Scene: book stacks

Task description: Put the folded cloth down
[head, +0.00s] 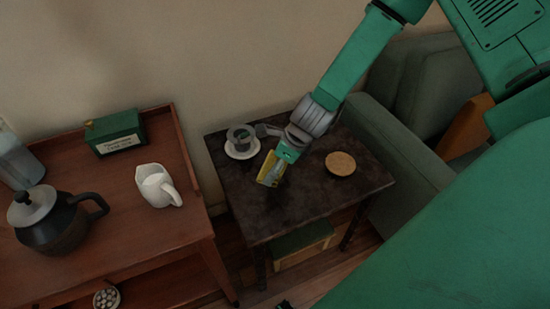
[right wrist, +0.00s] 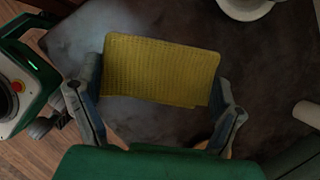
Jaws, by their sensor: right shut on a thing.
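The folded cloth (head: 266,173) is yellow and ribbed. It is held over the small dark table (head: 262,218), between the cup's saucer and a round cork coaster. In the right wrist view the cloth (right wrist: 162,68) spans the gap between both fingers, with the dark tabletop (right wrist: 255,60) behind it. My right gripper (head: 276,166), also in the right wrist view (right wrist: 160,85), is shut on the cloth. I cannot tell whether the cloth's lower edge touches the table.
A grey cup (head: 240,136) on a white saucer (head: 243,153) stands close behind the cloth. The cork coaster (head: 341,163) lies to its right. The table's front part is bare. A brown sideboard (head: 150,235) stands left, a green armchair (head: 400,140) right.

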